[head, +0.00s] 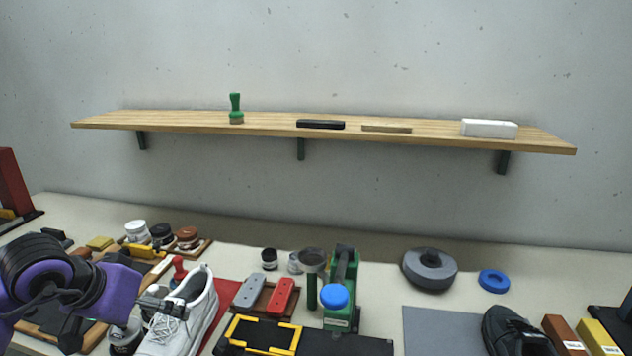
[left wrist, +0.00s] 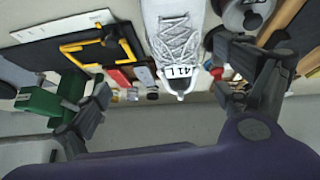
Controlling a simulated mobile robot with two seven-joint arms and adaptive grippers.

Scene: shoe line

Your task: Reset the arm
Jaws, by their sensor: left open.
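My right gripper is in neither view.
A wooden wall shelf (head: 400,137) holds a green-handled stamp (head: 236,108) and several blocks. The bench carries jars (head: 162,235), a green machine (head: 343,285), a yellow-framed black mat (head: 262,335), a grey wheel (head: 430,270) and a black shoe (head: 512,335). Space between bench and shelf is clear.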

